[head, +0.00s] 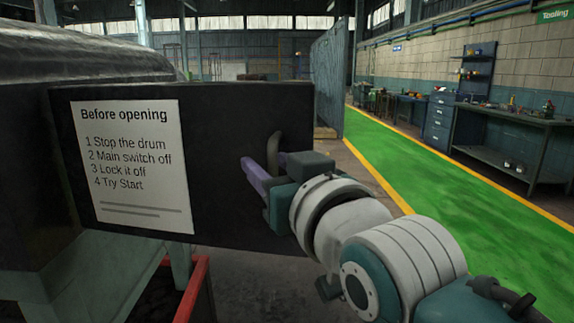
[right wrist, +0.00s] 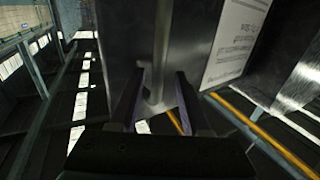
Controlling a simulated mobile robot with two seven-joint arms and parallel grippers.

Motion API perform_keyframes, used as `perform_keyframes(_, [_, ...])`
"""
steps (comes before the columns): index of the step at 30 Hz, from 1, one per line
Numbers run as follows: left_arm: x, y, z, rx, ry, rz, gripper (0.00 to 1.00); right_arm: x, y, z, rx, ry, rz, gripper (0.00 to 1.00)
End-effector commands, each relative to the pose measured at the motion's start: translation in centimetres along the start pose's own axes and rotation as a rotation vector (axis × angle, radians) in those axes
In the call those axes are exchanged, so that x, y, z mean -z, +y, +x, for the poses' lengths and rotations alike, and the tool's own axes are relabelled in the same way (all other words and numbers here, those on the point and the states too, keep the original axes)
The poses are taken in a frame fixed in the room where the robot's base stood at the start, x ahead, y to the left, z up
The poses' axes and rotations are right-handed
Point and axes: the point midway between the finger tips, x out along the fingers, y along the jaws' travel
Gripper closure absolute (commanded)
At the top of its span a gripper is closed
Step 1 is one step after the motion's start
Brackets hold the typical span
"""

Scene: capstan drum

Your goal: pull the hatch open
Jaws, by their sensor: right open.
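The hatch (head: 230,200) is a flat black panel with a white notice (head: 130,165) headed "Before opening". A grey bar handle (head: 274,146) stands on its right part. My right gripper (head: 263,162) is at the handle, with its purple fingers apart. In the right wrist view the handle (right wrist: 160,60) runs down between the two open fingers of the gripper (right wrist: 157,85), with the hatch (right wrist: 190,40) behind it. Whether a finger touches the handle I cannot tell. My left gripper is not in view.
The dark rounded drum housing (head: 80,55) is at the left. A red rail (head: 195,290) stands below the hatch. A green walkway (head: 450,180) with yellow edges is clear at the right, beside a workbench (head: 500,118). A mesh screen (head: 327,80) stands behind.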

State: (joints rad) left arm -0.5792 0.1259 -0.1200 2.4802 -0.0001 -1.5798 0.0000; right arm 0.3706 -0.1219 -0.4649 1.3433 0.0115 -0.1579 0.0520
Motion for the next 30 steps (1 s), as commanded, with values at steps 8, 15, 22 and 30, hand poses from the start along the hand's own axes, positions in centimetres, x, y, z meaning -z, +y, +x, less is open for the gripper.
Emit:
perform_keyframes(8, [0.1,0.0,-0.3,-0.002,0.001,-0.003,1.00,0.0,0.1,-1.1,-0.002,0.000,0.000,0.53])
perform_keyframes(15, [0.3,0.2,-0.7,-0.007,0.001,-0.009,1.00,0.0,0.0,-5.2,-0.001,-0.001,0.000,0.53])
perform_keyframes(22, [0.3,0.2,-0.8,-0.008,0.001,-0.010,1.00,-0.1,0.0,-8.8,0.000,-0.001,0.000,0.53])
perform_keyframes(30, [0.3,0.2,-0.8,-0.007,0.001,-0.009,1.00,0.0,0.0,-10.0,0.000,-0.001,0.000,0.53])
